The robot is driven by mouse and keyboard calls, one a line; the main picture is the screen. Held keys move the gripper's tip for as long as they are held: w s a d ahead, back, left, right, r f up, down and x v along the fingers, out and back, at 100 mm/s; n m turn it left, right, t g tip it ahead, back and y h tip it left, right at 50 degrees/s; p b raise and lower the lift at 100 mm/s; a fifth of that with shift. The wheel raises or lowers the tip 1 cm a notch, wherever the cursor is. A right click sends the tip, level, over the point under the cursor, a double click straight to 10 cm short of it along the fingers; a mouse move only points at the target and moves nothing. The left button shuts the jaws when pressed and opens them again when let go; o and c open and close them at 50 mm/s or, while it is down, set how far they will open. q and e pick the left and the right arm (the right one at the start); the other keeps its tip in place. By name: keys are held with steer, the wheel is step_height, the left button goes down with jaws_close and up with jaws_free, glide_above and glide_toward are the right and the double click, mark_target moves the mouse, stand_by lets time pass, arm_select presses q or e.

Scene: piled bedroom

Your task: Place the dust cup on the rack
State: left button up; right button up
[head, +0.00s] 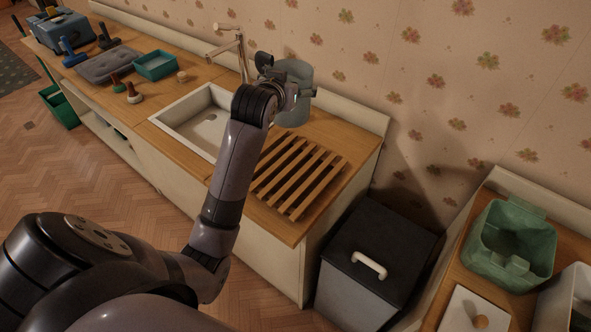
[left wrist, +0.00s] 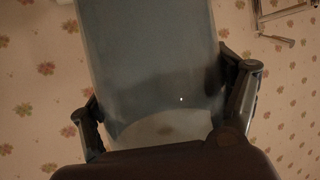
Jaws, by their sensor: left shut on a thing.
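The dust cup (head: 296,108) is a grey-blue translucent cylinder, held above the counter behind the sink's right end in the head view. My left gripper (head: 287,97) is shut on it, partly hidden by my own wrist. In the left wrist view the dust cup (left wrist: 155,70) fills the middle, with a finger of my left gripper (left wrist: 165,110) on each side. The rack (head: 297,175) is a set of wooden slats on the counter right of the sink, in front of the cup. Nothing lies on its visible slats. My right gripper is not in view.
A white sink (head: 196,118) with a tap (head: 232,45) is left of the rack. A teal tray (head: 155,65), a grey mat (head: 107,64) and brushes lie farther left. A dark-lidded bin (head: 377,250) stands right of the counter. A green tub (head: 510,245) sits on another surface.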

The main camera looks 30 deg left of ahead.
arm_select(q)
steer(key=shift+w+a+f+y, duration=0.2)
steer(key=shift+a+f+y, duration=0.1)
steer(key=shift+a+f, duration=0.55)
steer(key=shift+f+p, duration=0.6)
steer(key=shift+f, duration=8.95)
steer(key=o, duration=1.6)
steer(key=shift+f, duration=0.15)
steer(key=shift+o, duration=0.2)
